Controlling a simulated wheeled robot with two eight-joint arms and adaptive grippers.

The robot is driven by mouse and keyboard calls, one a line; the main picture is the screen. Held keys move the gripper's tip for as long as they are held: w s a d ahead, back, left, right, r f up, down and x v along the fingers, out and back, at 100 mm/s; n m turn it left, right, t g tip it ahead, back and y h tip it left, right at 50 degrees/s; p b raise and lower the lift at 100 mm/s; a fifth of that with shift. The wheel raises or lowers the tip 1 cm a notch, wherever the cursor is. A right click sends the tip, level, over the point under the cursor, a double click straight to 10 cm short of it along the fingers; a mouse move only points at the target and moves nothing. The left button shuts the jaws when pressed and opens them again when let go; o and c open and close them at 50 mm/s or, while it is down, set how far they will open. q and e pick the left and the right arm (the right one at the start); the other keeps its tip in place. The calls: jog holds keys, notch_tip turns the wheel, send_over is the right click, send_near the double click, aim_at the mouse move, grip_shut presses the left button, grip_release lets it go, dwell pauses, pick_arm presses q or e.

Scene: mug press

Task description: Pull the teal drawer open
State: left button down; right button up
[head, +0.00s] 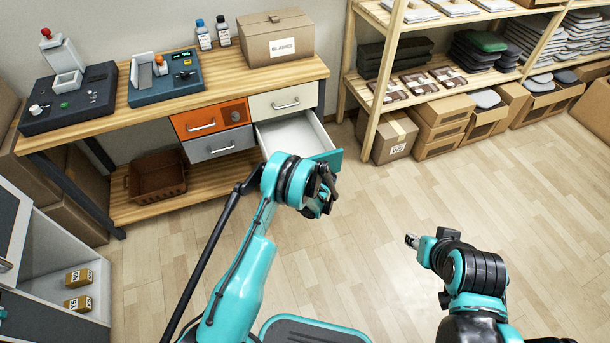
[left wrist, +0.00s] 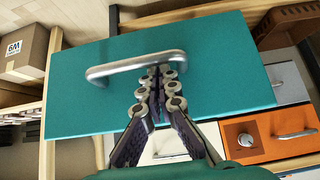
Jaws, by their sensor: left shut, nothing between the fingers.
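The teal drawer (head: 335,158) stands pulled out from the workbench, below the cream drawer, and its pale, empty-looking inside shows in the head view. In the left wrist view its teal front (left wrist: 230,85) fills the middle, with a silver bar handle (left wrist: 110,72) across it. My left gripper (left wrist: 158,72) is shut and empty, with its fingertips at the handle bar. I cannot tell whether they touch it or are hooked behind it. In the head view my left gripper (head: 325,198) is in front of the drawer and partly hides its front. My right gripper (head: 411,241) is over the floor, away from the drawer.
The bench also holds an orange drawer (head: 210,119), a grey drawer (head: 219,146) and a cream drawer (head: 283,101). A cardboard box (head: 275,40) stands on top. Wooden shelving (head: 362,90) stands to the right. The floor in front is clear.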

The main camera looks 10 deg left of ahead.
pick_arm(q)
jog(key=v, duration=1.1)
jog(key=shift+s+r, duration=0.2)
jog(key=s+a+r+m+h, duration=0.15)
jog(key=s+r, duration=0.35)
jog(key=r, duration=0.6)
jog(key=s+a+r+m+h, duration=0.15)
jog(key=s+r, duration=0.35)
jog(key=r, duration=0.6)
jog(key=s+r+m+h, duration=0.1)
jog(key=s+r+m, duration=0.1)
jog(key=s, duration=0.9)
jog(key=s+a+r+m+h, duration=0.1)
jog(key=s+r+m, duration=0.1)
jog(key=s, duration=0.9)
jog(key=shift+r, duration=0.75)
jog(key=shift+s+a, duration=0.15)
